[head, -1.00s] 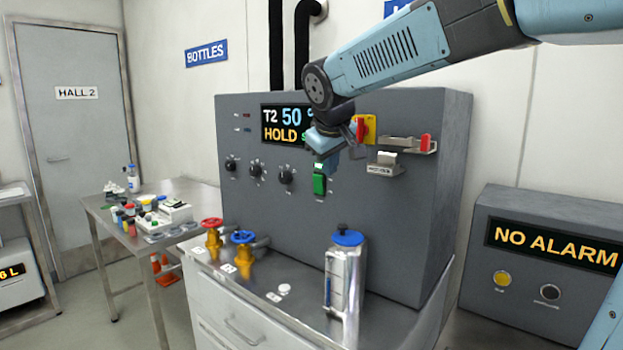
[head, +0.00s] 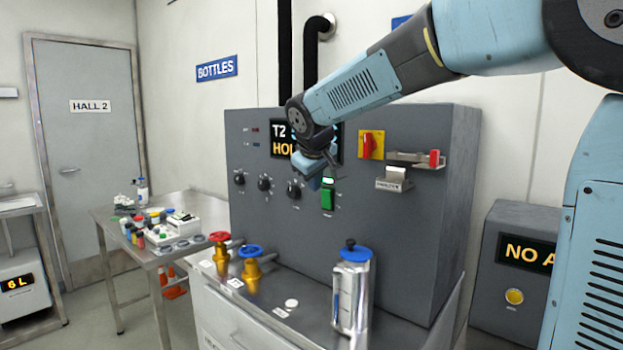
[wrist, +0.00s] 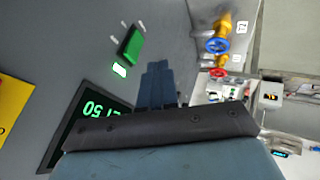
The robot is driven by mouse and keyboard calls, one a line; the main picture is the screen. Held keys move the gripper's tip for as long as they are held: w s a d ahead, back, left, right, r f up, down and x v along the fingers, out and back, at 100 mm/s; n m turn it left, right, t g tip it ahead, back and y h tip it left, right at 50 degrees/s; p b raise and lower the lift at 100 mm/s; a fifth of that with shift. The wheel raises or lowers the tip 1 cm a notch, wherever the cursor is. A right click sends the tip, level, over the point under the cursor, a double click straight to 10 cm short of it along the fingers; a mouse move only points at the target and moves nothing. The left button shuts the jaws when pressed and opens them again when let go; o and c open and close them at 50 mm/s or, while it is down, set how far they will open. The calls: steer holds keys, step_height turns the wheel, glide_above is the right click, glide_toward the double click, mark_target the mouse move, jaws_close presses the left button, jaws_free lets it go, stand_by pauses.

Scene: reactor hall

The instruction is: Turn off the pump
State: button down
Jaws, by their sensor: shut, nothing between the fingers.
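A green rocker switch (head: 327,198) sits on the front of the grey panel, with a small lit lamp (head: 328,181) just above it. I cannot read its label, so I cannot tell whether it is the pump's. The switch also shows in the wrist view (wrist: 131,43), with its lamp (wrist: 120,71) glowing green. My gripper (head: 314,182) is shut and empty, in front of the panel and just left of the switch in the head view. In the wrist view my fingertips (wrist: 157,66) are apart from the switch in the picture; contact with the panel is unclear.
Black knobs (head: 264,184) line the panel left of my gripper. A red switch on a yellow plate (head: 371,145) and a metal bracket (head: 393,180) are to the right. Red and blue valves (head: 252,258) and a blue-lidded canister (head: 351,290) stand on the bench below.

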mark_target(325, 194)
steer(key=w+d+f, duration=0.3)
steer(key=w+f, duration=0.1)
steer(key=w, duration=0.3)
steer(key=shift+d+f, duration=0.15)
steer(key=shift+f, duration=0.2)
steer(key=shift+w+d+r, duration=0.1)
steer(key=shift+w+d, duration=0.1)
steer(key=shift+d, duration=0.05)
steer(key=shift+r, duration=0.1)
steer(key=shift+r, duration=0.7)
